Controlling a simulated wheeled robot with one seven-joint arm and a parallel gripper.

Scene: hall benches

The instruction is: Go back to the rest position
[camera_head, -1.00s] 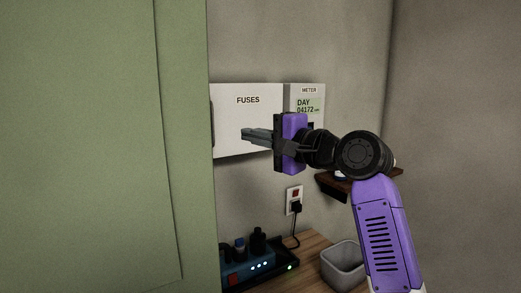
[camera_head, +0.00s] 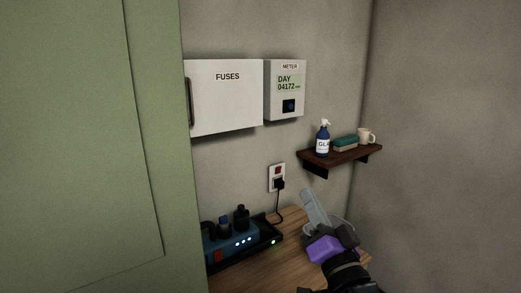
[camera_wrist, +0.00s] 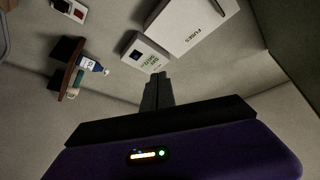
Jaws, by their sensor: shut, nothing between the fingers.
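My gripper (camera_head: 308,201) is low in the head view, in front of the wooden bench top. Its grey fingers point up and to the left, and its purple body sits below them. In the wrist view my gripper (camera_wrist: 157,76) has its fingers together with nothing between them. It appears apart from the things around it. My arm runs down out of the bottom of the head view.
A fuse box (camera_head: 225,100) and a meter (camera_head: 285,92) hang on the wall. A green panel (camera_head: 85,150) fills the left.

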